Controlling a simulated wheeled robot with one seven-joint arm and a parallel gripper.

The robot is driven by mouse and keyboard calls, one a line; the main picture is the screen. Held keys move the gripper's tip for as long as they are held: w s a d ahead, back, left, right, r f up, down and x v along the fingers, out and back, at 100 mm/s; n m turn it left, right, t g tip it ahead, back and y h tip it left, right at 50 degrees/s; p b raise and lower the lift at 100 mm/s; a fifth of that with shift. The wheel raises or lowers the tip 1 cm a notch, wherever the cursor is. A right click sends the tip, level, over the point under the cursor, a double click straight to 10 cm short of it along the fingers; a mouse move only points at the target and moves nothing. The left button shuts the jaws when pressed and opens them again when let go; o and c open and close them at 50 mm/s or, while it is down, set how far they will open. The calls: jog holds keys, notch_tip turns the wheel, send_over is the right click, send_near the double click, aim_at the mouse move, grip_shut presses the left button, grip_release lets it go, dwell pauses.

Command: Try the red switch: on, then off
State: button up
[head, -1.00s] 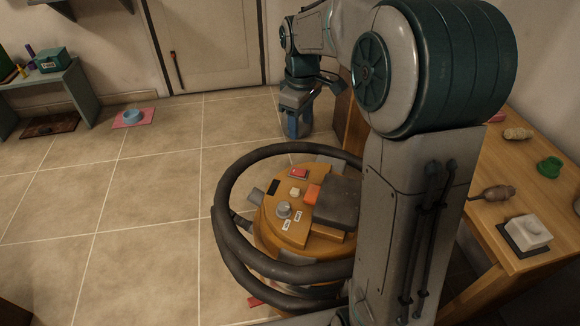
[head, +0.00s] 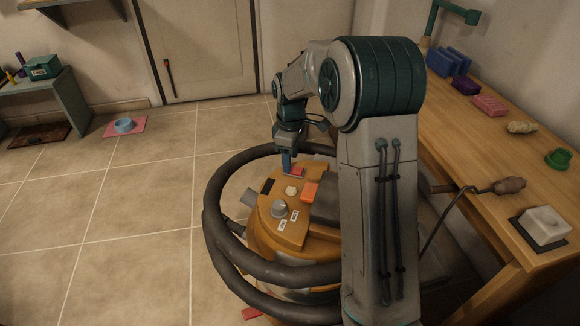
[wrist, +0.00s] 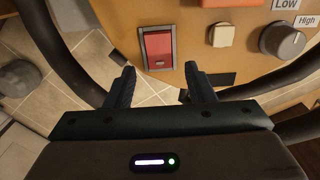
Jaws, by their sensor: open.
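The red switch (head: 297,172) is a rocker in a dark frame on the orange top panel of a round machine (head: 262,232). In the wrist view the red switch (wrist: 158,46) lies just beyond my fingertips, near the middle. My gripper (head: 287,160) is over the panel's far edge, close to the switch. In the wrist view my gripper (wrist: 160,78) is open and empty, its two fingers spread on either side below the switch. I cannot tell whether either finger touches it.
Beside the switch are a cream button (wrist: 222,36), a grey knob (wrist: 283,40) marked Low and High, and an orange block (head: 310,192). A thick dark hose (head: 215,215) loops around the machine.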

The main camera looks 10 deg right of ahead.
aim_at(295, 170)
jog(key=shift+f, duration=1.2)
jog(key=c, duration=1)
jog(key=shift+s+d+t+y+b, duration=0.15)
jog(key=shift+d+t+y+b, duration=0.15)
jog(key=shift+y, duration=0.3)
jog(key=shift+s+d+t+y+b, duration=0.1)
jog(key=shift+t+y+b, duration=0.1)
jog(key=shift+t+y, duration=0.3)
jog(key=shift+a+r, duration=0.1)
jog(key=o, duration=1)
jog(key=shift+r, duration=0.1)
